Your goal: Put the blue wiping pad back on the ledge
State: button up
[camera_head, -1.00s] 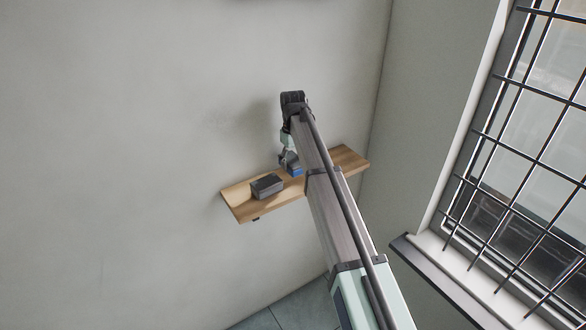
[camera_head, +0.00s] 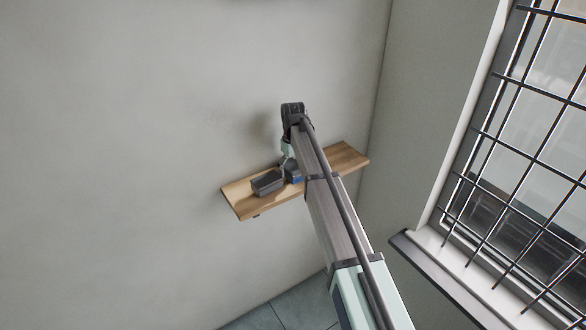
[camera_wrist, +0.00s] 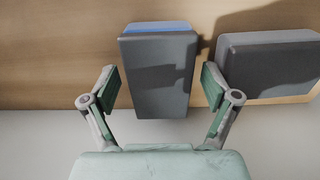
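The blue wiping pad (camera_head: 295,179) has a blue face and a dark grey body. In the wrist view, the pad (camera_wrist: 160,75) is over the wooden ledge (camera_wrist: 60,45), its grey side toward the camera and blue along its far edge. It appears to rest on the ledge, though its underside is hidden. My gripper (camera_wrist: 161,85) has one finger on each side of the pad, with a narrow gap showing at both. In the head view the ledge (camera_head: 346,156) is fixed to the wall, and my arm partly hides it and the pad.
A dark grey block (camera_head: 267,182) lies on the ledge beside the pad; in the wrist view the block (camera_wrist: 270,65) is close to my right finger. A barred window (camera_head: 530,140) with a sill is at the right. The ledge's right end is bare.

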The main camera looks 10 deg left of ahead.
aim_at(293, 167)
notch_tip(293, 167, up, 12)
jog(key=b, duration=0.3)
jog(key=shift+r, duration=0.15)
dwell(0.4)
